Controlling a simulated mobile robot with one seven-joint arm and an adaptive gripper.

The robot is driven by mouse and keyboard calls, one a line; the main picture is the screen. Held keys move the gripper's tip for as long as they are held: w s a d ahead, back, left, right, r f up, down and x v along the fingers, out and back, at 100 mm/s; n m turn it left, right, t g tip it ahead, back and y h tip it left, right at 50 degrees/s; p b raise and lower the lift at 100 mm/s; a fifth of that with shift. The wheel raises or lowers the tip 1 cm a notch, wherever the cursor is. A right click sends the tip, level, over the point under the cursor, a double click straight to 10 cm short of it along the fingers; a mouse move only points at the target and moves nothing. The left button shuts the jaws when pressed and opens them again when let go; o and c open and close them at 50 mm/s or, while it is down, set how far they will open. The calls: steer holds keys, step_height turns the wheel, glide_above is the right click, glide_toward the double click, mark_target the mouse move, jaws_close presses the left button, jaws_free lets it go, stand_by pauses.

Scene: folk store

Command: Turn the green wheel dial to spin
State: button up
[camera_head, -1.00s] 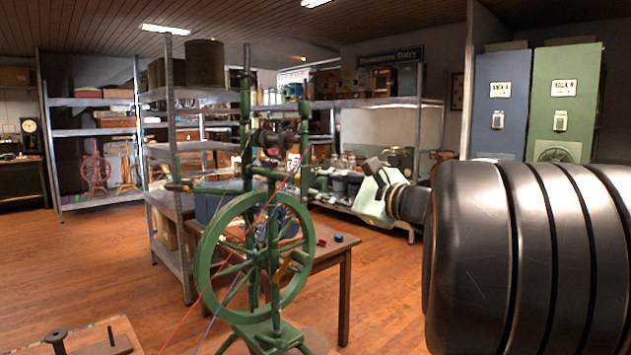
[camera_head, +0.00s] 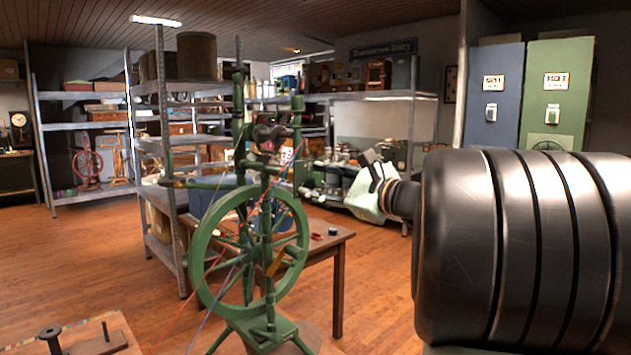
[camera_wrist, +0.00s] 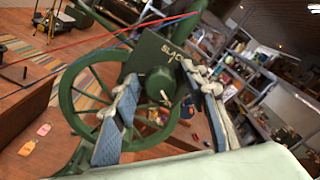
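The green spinning wheel stands upright in the head view, its large spoked rim (camera_head: 198,265) facing me. In the wrist view the green rim (camera_wrist: 66,98) lies beyond my fingers. In the wrist view my gripper (camera_wrist: 163,78) is open, with blue-padded fingers apart and nothing held. I cannot tell how near the fingertips are to the knob.
A wooden table (camera_head: 335,236) stands behind the wheel. Metal shelves (camera_head: 172,205) with goods are behind it. Blue (camera_head: 495,130) and green (camera_head: 560,70) cabinets stand at the right. Red and blue threads cross near the wheel. Wooden floor is open at left.

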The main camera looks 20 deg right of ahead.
steer(key=v, duration=1.2)
steer(key=shift+r, duration=0.1)
